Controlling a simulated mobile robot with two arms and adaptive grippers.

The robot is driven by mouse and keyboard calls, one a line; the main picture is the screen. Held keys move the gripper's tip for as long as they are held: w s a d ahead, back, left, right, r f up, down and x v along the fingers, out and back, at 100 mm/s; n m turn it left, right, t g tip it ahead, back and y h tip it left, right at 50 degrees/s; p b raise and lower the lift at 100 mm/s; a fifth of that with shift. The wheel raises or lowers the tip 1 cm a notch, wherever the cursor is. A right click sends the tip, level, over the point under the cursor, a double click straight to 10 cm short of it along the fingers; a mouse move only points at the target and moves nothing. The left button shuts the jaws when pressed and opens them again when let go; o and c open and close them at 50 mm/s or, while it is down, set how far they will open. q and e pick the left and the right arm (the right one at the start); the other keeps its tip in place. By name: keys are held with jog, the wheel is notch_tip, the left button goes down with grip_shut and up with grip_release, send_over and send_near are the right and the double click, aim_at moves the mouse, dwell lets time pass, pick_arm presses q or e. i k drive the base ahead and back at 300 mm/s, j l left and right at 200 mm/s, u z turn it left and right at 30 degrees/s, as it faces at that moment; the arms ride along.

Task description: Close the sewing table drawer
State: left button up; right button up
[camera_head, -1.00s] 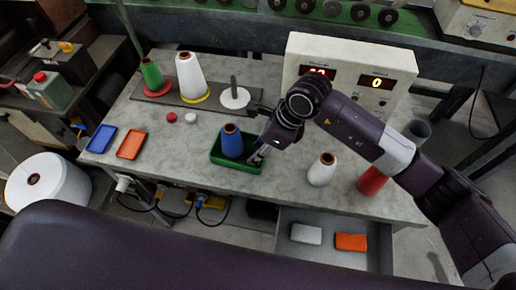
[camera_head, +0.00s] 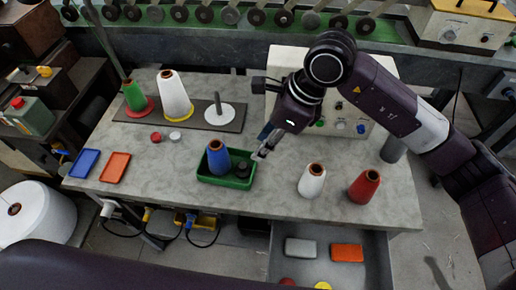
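The sewing table's drawer (camera_head: 379,262) stands open under the front right of the grey table (camera_head: 150,193). It holds a grey box (camera_head: 300,249), an orange box (camera_head: 347,253), and partly visible red and yellow items at the picture's bottom edge. The drawer's front is out of view. My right gripper (camera_head: 261,154) is above the table, just right of a green tray (camera_head: 226,183) and well away from the drawer. It points down; its finger gap is too small to judge. My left gripper is not in view.
The green tray holds a blue cone (camera_head: 218,158) and a small black item (camera_head: 242,170). A white cone (camera_head: 312,181) and a red cone (camera_head: 364,187) stand above the drawer. A control box (camera_head: 345,124) stands behind. Cables hang under the table at left.

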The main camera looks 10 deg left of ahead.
aim_at(375, 273)
jog(key=k+l, duration=0.3)
jog(key=k, duration=0.15)
jog(key=k+l, duration=0.3)
jog(key=k, duration=0.15)
